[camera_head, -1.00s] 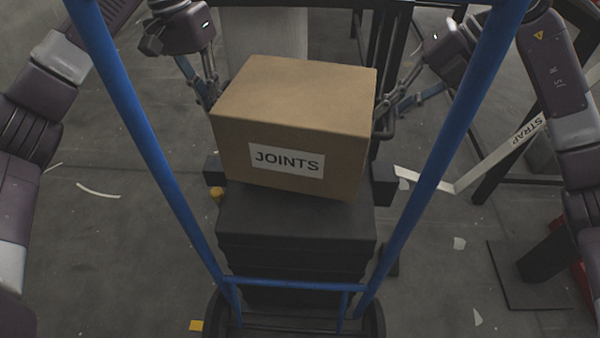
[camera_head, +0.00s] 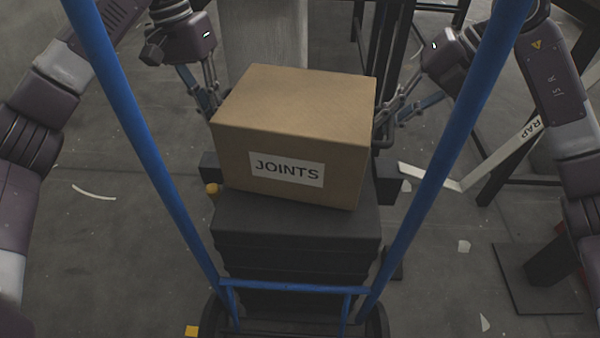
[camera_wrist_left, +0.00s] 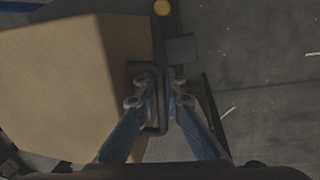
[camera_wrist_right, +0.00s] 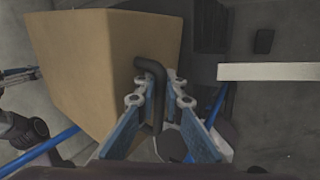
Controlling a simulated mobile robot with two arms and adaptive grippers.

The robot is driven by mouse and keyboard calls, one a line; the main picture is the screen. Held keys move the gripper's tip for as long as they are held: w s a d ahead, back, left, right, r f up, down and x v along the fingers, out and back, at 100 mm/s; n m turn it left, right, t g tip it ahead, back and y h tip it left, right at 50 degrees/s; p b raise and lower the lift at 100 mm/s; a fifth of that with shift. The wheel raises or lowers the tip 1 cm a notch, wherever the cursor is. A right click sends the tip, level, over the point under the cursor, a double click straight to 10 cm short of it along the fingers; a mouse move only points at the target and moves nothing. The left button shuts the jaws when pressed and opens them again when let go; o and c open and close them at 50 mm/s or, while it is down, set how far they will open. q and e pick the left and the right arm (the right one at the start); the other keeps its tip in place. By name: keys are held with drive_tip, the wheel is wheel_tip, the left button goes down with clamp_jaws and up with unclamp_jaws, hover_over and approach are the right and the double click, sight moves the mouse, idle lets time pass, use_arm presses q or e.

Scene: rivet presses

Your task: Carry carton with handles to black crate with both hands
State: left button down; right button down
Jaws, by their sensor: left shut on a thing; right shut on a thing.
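The carton (camera_head: 292,110) is a brown closed box with a white "JOINTS" label on its near face. In the head view it appears over the black crate (camera_head: 297,222), slightly turned; I cannot tell whether they touch. My left gripper (camera_wrist_left: 160,82) is shut on the dark handle on one side of the carton. My right gripper (camera_wrist_right: 157,88) is shut on the black handle on the opposite side. In the head view the left gripper (camera_head: 210,108) and the right gripper (camera_head: 384,118) are partly hidden by the carton.
A blue hand truck frame (camera_head: 290,286) rises on both sides in front of me, around the crate stack. A black stand with a base plate (camera_head: 540,275) is at the right. A white strip marked "STRAP" (camera_head: 500,155) lies at right. A pale column (camera_head: 263,35) stands behind.

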use_arm(q)
drive_tip(key=shift+a+f+b, duration=0.1)
drive_tip(key=shift+f+b, duration=0.2)
drive_tip(key=shift+f, duration=0.05)
use_arm(e)
drive_tip(key=shift+w+d+f, duration=0.1)
drive_tip(key=shift+f, duration=0.2)
use_arm(q)
drive_tip(key=c, duration=2.5)
unclamp_jaws()
drive_tip(key=shift+f, duration=0.15)
use_arm(e)
drive_tip(key=c, duration=2.5)
unclamp_jaws()
drive_tip(key=shift+f, duration=0.25)
use_arm(q)
drive_tip(key=o, duration=0.5)
drive_tip(key=shift+s, duration=0.1)
drive_tip(key=shift+c, duration=0.2)
use_arm(e)
drive_tip(key=o, duration=0.5)
drive_tip(key=shift+r, duration=0.15)
drive_tip(key=shift+c, duration=0.2)
use_arm(q)
wheel_tip(320, 180, up, 8)
drive_tip(key=a, duration=0.1)
drive_tip(key=shift+a, duration=0.2)
use_arm(e)
wheel_tip(320, 180, up, 10)
